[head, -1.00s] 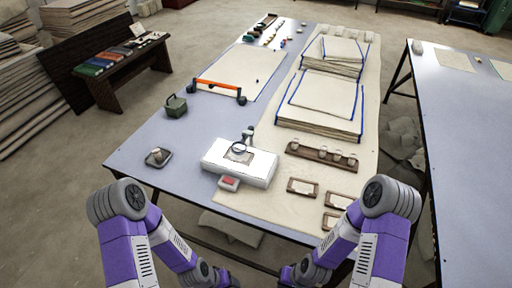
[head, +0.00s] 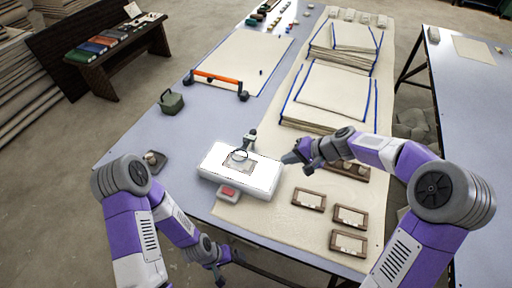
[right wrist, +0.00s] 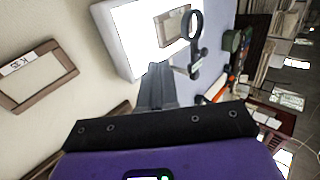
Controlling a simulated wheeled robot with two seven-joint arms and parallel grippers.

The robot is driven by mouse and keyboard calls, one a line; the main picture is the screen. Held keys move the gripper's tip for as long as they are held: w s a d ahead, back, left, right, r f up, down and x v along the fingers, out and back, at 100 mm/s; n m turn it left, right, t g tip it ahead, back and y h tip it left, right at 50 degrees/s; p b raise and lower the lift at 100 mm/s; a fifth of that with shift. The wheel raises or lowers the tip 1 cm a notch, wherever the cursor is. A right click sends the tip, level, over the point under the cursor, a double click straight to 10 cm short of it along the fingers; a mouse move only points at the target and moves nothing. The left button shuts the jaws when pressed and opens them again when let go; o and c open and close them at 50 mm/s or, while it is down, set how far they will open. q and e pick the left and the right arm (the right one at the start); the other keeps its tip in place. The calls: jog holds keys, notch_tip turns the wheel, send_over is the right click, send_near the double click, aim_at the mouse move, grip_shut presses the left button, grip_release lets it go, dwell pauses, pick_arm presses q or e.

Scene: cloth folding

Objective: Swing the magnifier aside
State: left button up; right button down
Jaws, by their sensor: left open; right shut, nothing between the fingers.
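The magnifier (head: 241,154) is a round lens in a dark ring on a short stand. It sits over a small framed piece on the white lit box (head: 262,180). In the right wrist view the magnifier (right wrist: 192,28) shows its ring and arm at the box's edge. My right gripper (head: 289,158) is shut and empty, just right of the white box and apart from the magnifier. Its closed fingers (right wrist: 157,85) point toward the box in the right wrist view. My left gripper (head: 219,278) is low at the table's front edge, open, far from the magnifier.
A small red-topped box (head: 229,192) stands before the white box. Several wooden frames (head: 309,199) lie on the cream cloth to the right. A green box (head: 171,102) and an orange-handled bar (head: 216,80) lie farther left. Cloth stacks (head: 341,90) stand behind.

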aim_at(246, 143)
jog(key=x, duration=0.3)
jog(key=b+x, duration=0.1)
jog(key=x, duration=0.2)
jog(key=r+b+x, duration=0.1)
jog(key=x, duration=0.2)
jog(key=shift+w+a+f, duration=0.15)
jog(key=shift+w+a, duration=0.3)
jog(key=shift+a, duration=0.05)
jog(key=a, duration=0.1)
jog(key=w+a, duration=0.1)
jog(key=a, duration=0.1)
jog(key=shift+w+a, duration=0.35)
pick_arm(q)
jog(key=f, duration=0.3)
jog(key=shift+w, duration=0.2)
jog(key=shift+r, duration=0.1)
pick_arm(e)
jog(key=shift+a, duration=0.1)
